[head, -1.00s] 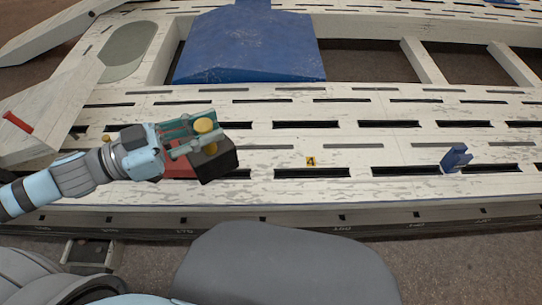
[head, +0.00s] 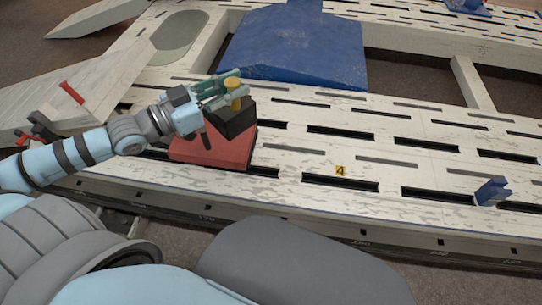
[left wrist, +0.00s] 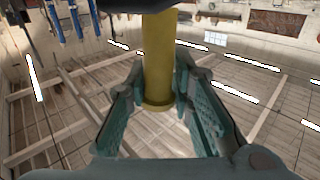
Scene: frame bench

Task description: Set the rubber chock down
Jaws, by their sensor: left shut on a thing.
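The rubber chock (head: 236,122) is a black block with a yellow grip post (head: 237,90) on top. My left gripper (head: 232,92) is shut on the yellow post, which also stands between its two teal fingers (left wrist: 165,95) in the left wrist view. In the head view the black block overlaps the far part of a red block (head: 210,150) on the pale slotted bench; I cannot tell if it touches the red block. My right gripper is not in view.
A blue sloped ramp (head: 295,50) lies behind on the frame bench (head: 290,185). A yellow marker with a 4 (head: 340,171) and a small blue bracket (head: 491,191) are to the right. Red-handled clamps (head: 71,92) are at left. The bench between block and marker is clear.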

